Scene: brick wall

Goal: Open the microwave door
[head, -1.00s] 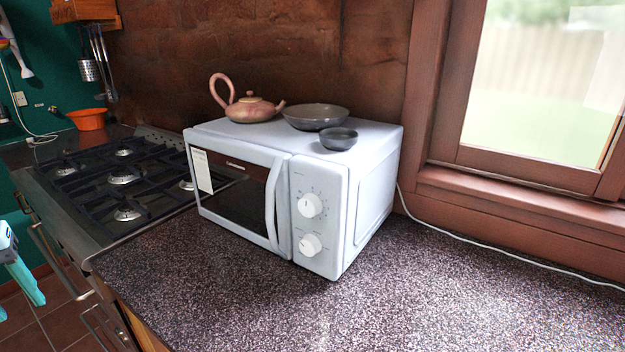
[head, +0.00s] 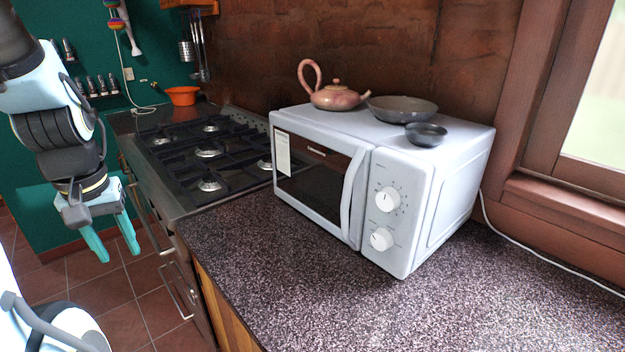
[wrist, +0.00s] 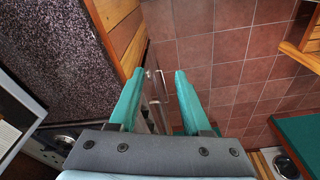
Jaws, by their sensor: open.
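The white microwave (head: 440,190) stands on the speckled counter in the head view. Its door (head: 312,185) looks shut, with a dark window and a curved white vertical handle (head: 352,193) at the door's right edge. Two white knobs are on the panel right of the handle. My gripper (head: 119,252) hangs at the left over the floor, in front of the stove and well apart from the microwave. Its teal fingers are spread and empty. In the wrist view my gripper (wrist: 154,75) points down past the counter edge, with nothing between the fingers.
A pink teapot (head: 336,97), a grey bowl (head: 402,109) and a small dark bowl (head: 426,134) sit on the microwave. A gas stove (head: 209,153) is left of it. The speckled counter (head: 300,290) in front is clear. A white cable (head: 560,268) runs along the right wall.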

